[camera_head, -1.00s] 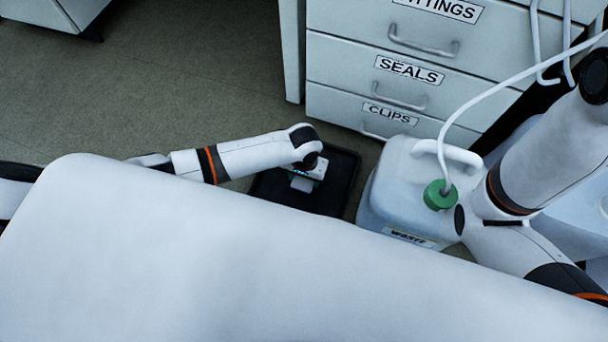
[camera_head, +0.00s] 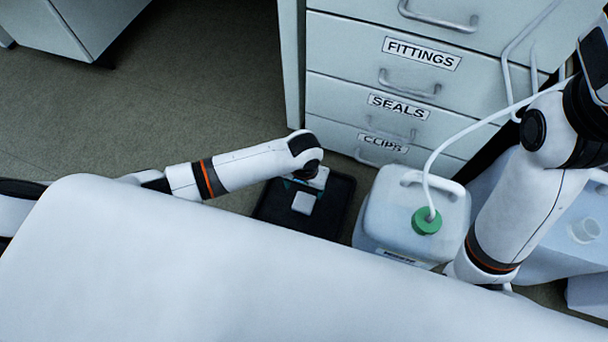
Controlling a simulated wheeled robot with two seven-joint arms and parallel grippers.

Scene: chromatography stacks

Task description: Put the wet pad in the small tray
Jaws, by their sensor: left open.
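A small black tray (camera_head: 335,205) lies on the floor in the head view, left of the waste can. A small white square pad (camera_head: 303,203) lies in the tray, just below my left gripper (camera_head: 308,188). My left gripper is open over the tray, partly hidden by its own wrist. I cannot tell whether its fingers touch the pad. My right arm comes in at the right edge, and its gripper is out of view.
A white waste can (camera_head: 392,235) with a green cap (camera_head: 427,221) and a white hose stands right of the tray. A drawer cabinet (camera_head: 345,90) labelled FITTINGS, SEALS and CLIPS stands behind. Bare floor (camera_head: 180,80) is free on the left.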

